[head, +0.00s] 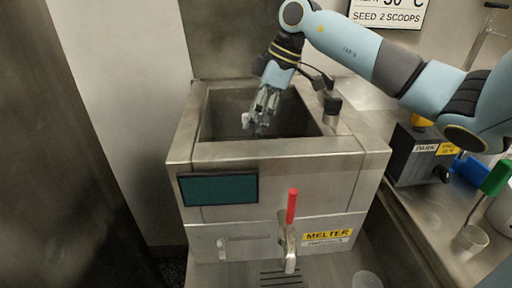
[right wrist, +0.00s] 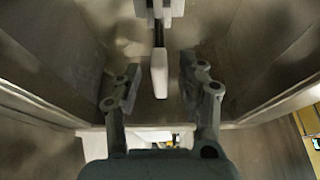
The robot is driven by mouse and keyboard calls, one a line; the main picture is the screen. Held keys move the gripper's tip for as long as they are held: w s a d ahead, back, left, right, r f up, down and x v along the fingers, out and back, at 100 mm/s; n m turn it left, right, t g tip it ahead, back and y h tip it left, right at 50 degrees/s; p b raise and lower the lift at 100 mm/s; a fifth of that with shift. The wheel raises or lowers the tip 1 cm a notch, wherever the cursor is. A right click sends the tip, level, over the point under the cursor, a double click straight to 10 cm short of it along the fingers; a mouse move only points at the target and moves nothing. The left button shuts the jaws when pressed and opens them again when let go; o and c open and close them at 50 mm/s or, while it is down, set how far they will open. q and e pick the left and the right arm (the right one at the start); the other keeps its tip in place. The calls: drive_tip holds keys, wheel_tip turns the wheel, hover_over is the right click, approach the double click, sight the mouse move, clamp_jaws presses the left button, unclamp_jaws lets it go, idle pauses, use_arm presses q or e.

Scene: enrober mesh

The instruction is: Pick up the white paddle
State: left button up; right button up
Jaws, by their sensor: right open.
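The white paddle (right wrist: 159,76) shows in the right wrist view as a pale flat piece below a dark rod. In the head view only a small white part (head: 246,121) shows inside the open tank of the melter (head: 270,148). My right gripper (head: 259,118) reaches down into the tank and partly hides the paddle. In the right wrist view its two fingers are open, one on each side of the white piece, with gaps visible on both sides. My left gripper is not in view.
The tank walls (right wrist: 55,70) stand close on both sides of my gripper. A red-handled tap (head: 291,208) is on the melter's front.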

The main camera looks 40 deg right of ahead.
clamp_jaws()
drive_tip(key=shift+r, duration=0.1)
idle(0.4)
